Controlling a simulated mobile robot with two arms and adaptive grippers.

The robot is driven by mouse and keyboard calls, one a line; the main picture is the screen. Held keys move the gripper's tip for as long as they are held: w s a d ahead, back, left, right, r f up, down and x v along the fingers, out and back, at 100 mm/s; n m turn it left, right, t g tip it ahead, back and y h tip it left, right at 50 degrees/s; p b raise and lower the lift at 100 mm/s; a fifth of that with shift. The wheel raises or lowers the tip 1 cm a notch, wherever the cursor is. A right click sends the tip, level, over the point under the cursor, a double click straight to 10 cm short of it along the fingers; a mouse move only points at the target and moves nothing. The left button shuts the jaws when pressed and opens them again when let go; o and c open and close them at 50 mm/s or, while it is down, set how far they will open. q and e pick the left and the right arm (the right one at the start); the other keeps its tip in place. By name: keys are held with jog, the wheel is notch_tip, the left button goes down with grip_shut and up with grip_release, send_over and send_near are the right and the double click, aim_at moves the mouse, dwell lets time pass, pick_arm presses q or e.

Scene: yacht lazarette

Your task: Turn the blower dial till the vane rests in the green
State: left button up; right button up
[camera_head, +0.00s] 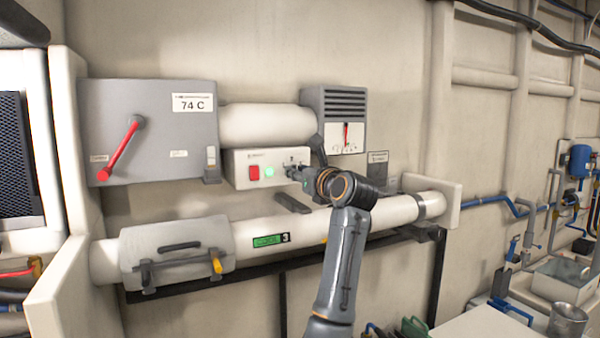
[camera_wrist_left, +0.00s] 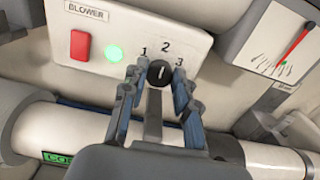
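The blower panel (camera_head: 240,157) is a white box with a red switch (camera_wrist_left: 80,45) and a lit green lamp (camera_wrist_left: 114,54). Its black dial (camera_wrist_left: 158,73) sits below the marks 1, 2 and 3; its pale pointer line aims up, roughly at 2. My left gripper (camera_wrist_left: 158,80) has one finger on each side of the dial, seemingly with small gaps. In the head view the left gripper (camera_head: 296,171) covers the dial. The vane gauge (camera_head: 346,137) has a red needle, near vertical there; I cannot make out its green zone clearly. My right gripper is not in view.
A grey box (camera_head: 160,125) with a red lever and a "74 C" label is at the left. A white pipe (camera_head: 395,210) with a green label runs below the panel. A louvred vent (camera_head: 340,102) is above the gauge. Blue pipework (camera_head: 510,205) is at the right.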

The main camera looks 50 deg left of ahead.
pick_arm(q)
grip_shut()
jog(key=shift+m, duration=0.3)
jog(key=m, duration=1.1)
jog(key=shift+w, duration=0.15)
jog(key=shift+m, duration=0.3)
jog(key=o, duration=0.9)
grip_release()
jog(key=shift+d+f, duration=0.1)
jog(key=shift+d, duration=0.05)
